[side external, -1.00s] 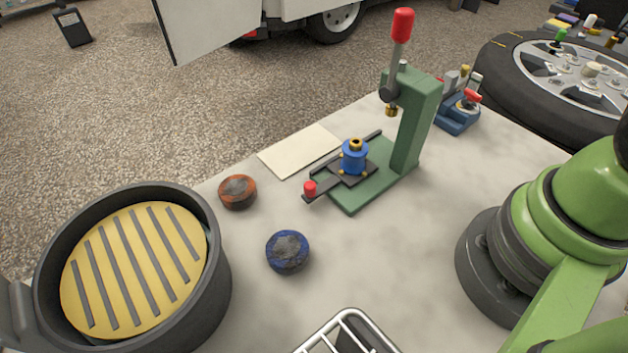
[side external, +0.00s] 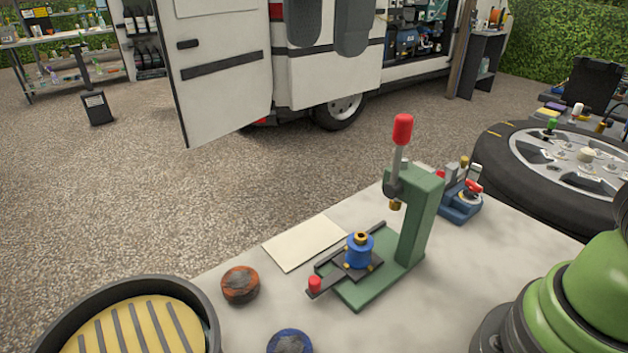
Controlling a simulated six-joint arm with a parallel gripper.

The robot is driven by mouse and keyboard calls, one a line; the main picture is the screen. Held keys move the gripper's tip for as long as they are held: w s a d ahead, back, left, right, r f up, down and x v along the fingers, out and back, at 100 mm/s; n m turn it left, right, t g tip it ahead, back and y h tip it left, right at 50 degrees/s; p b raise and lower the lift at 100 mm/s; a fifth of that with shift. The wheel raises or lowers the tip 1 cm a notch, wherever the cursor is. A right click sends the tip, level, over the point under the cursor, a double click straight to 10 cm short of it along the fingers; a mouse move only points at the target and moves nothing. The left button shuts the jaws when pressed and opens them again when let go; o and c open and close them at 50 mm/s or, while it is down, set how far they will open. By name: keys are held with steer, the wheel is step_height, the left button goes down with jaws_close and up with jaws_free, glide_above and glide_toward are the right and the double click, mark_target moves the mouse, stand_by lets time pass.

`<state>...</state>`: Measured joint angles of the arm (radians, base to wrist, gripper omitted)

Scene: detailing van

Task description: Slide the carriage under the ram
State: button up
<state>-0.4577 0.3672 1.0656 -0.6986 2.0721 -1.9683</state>
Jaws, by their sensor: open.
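A green press (side external: 424,225) stands upright on the light worktop. Its lever has a red handle (side external: 402,128) and points up. The brass-tipped ram (side external: 396,204) hangs from the press head. The dark carriage (side external: 332,281) sits on the press base between dark rails, with a red knob (side external: 315,284) at its near left end. A blue cylinder (side external: 358,254) with a brass ring on top stands on the carriage. It is to the left of the ram, not beneath it. My gripper is out of view; only part of my green arm shows at lower right.
An orange-brown puck (side external: 240,285) and a blue puck (side external: 289,342) lie at front left. A dark round tub (side external: 213,330) holds a yellow slotted disc. A blue device (side external: 461,206) and a wheel (side external: 490,185) are at right.

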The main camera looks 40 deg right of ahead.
mark_target(314, 280)
steer(key=shift+n, duration=0.6)
steer(key=f, duration=2.3)
steer(key=a+f, duration=0.1)
steer(key=f, duration=1.1)
steer(key=shift+w, duration=0.25)
